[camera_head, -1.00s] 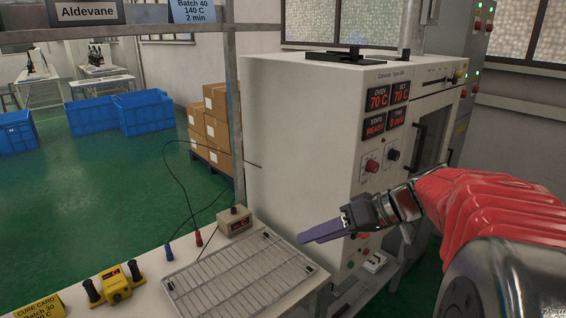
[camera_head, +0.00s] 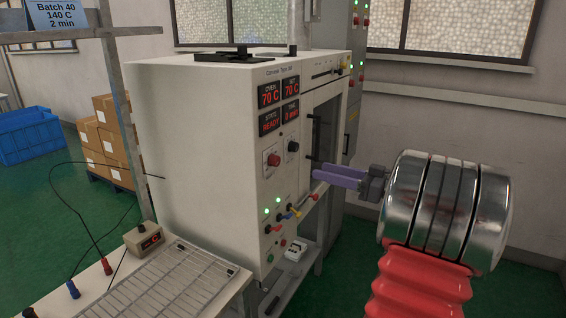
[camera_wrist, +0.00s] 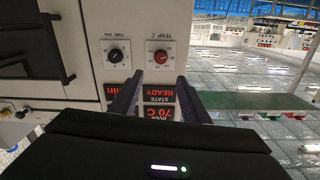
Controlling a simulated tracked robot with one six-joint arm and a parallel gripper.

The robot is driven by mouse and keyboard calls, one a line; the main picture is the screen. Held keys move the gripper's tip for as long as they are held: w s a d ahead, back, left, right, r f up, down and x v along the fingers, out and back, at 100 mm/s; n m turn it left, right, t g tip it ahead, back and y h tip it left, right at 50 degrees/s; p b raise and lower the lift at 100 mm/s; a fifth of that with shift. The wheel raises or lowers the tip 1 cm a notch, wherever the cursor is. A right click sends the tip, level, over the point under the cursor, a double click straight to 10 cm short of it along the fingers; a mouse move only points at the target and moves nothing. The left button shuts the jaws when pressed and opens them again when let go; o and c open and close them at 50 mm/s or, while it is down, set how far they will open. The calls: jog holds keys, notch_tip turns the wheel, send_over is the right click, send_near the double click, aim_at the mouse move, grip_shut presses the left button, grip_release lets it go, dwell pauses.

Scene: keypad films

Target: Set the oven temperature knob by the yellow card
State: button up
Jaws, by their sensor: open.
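The red temperature knob (camera_head: 273,159) is on the white oven's (camera_head: 195,150) front panel, left of a black time knob (camera_head: 293,146). In the wrist view the red knob (camera_wrist: 161,57), labelled TEMP C, lies just beyond my fingertips, between their lines. The black knob (camera_wrist: 115,56) is to its left. My gripper (camera_head: 316,178) is open and empty, in front of the panel, apart from the knob. The displays (camera_head: 279,105) read oven 70 C, set 70 C and state READY. The yellow card is out of view now.
A blue card (camera_head: 56,14) reads Batch 40, 140 C, 2 min. Coloured levers (camera_head: 295,212) stick out below the knobs. A wire rack (camera_head: 165,285) and a small box (camera_head: 144,239) are on the bench. The oven door (camera_head: 322,130) is right of the knobs.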

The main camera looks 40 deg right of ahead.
aim_at(279, 160)
jog(key=x, duration=1.4)
jog(key=shift+a, duration=0.1)
jog(key=shift+c, duration=0.5)
jog(key=c, duration=1)
